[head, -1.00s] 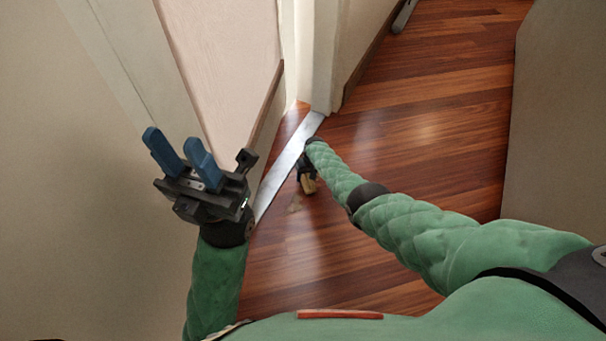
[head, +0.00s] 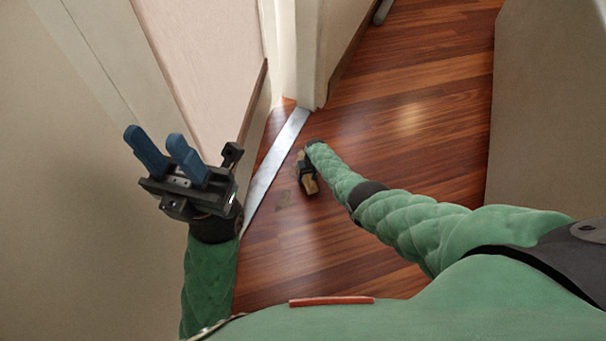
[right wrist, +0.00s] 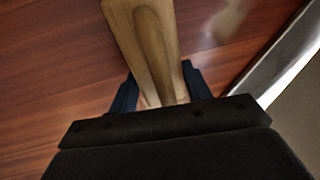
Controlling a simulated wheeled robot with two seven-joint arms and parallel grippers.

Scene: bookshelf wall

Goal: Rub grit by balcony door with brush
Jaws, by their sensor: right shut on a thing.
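The brush (head: 309,186) shows in the head view as a small tan wooden piece low over the floor. Its pale wooden handle (right wrist: 146,45) fills the upper middle of the right wrist view. My right gripper (head: 304,167) is shut on that handle, its blue fingers on either side; my forearm partly hides it in the head view. A faint dull patch of grit (head: 284,198) lies on the floor just left of the brush; a pale smudge (right wrist: 228,18) shows right of the handle in the wrist view. The bristles are hidden. My left gripper (head: 155,142) is open and empty, raised at the left.
A metal threshold strip (head: 272,166) runs diagonally left of the grit. A pale pink door panel (head: 205,60) and a white frame (head: 308,50) stand beyond it. A beige surface (head: 550,110) bounds the right. Wooden floor (head: 430,120) is clear between.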

